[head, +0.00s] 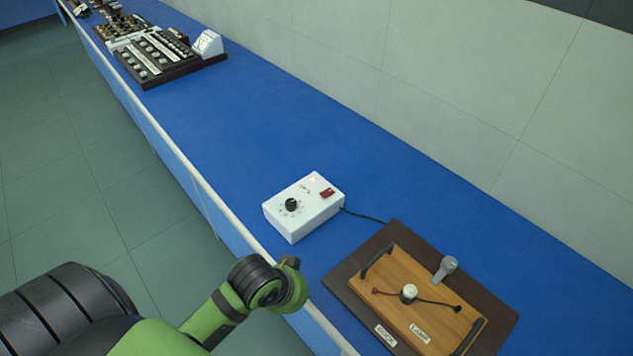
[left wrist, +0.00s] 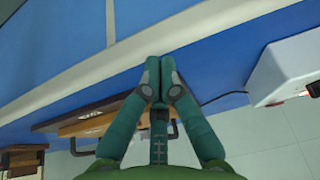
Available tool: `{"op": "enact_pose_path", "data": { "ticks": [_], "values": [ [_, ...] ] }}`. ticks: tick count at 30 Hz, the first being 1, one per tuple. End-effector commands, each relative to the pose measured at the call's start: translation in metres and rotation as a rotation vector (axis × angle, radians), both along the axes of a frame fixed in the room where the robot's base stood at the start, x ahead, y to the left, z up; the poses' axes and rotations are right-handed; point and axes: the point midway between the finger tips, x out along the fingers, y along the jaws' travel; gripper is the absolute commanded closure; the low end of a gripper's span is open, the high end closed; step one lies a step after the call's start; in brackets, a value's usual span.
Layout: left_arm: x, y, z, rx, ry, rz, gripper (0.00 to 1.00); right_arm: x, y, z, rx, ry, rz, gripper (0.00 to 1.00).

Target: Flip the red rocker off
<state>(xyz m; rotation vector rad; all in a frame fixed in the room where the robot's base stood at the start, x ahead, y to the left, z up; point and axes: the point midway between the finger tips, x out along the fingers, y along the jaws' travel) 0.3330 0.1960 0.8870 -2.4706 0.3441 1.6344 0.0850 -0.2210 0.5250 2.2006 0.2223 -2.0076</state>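The red rocker (head: 327,193) sits on the top of a white box (head: 318,215), toward its back right, with a black knob (head: 292,205) nearer the front left. The box stands on the blue bench and also shows at the right of the left wrist view (left wrist: 280,72); the rocker cannot be made out there. My left gripper (left wrist: 160,78) is shut, fingertips together with nothing seen between them. It is near the bench's front edge, apart from the box. In the head view my left arm's end hides its fingers. My right gripper is not in view.
Racks of parts (head: 158,55) stand at the far left. The blue bench (head: 240,130) between is clear.

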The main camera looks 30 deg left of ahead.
Motion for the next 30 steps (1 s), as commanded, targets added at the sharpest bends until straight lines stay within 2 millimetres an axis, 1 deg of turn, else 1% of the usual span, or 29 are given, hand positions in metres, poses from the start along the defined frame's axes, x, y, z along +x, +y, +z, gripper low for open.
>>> {"op": "enact_pose_path", "data": {
  "ticks": [1,5,6,8,9,11,12,15,18,22,25,30],
  "values": [
    [0.016,0.005,0.007,0.001,-0.024,-0.023,1.0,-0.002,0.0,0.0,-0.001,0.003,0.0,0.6],
    [0.055,0.016,0.025,-0.014,-0.07,-0.071,1.0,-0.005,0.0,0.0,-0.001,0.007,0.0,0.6],
    [0.068,0.021,0.032,-0.016,-0.085,-0.083,1.0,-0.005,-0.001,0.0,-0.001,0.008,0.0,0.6],
    [0.088,0.03,0.046,-0.021,-0.106,-0.098,1.0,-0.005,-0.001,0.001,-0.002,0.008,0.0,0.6],
    [0.101,0.038,0.056,-0.024,-0.118,-0.105,1.0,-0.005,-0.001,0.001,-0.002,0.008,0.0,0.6],
    [0.119,0.049,0.072,-0.029,-0.137,-0.109,1.0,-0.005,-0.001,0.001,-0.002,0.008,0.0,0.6],
    [0.13,0.057,0.085,-0.034,-0.149,-0.109,1.0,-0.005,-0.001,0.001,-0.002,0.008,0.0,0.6],
    [0.154,0.077,0.115,-0.043,-0.176,-0.1,1.0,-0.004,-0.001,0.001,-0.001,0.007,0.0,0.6],
    [0.171,0.093,0.143,-0.055,-0.199,-0.085,1.0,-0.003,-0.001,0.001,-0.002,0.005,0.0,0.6],
    [0.183,0.108,0.169,-0.069,-0.22,-0.066,1.0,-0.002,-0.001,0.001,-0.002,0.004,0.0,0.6],
    [0.188,0.114,0.18,-0.076,-0.228,-0.057,1.0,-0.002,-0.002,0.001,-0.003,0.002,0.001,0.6],
    [0.189,0.116,0.183,-0.081,-0.23,-0.054,1.0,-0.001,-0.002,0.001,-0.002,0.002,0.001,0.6]
  ]
}}
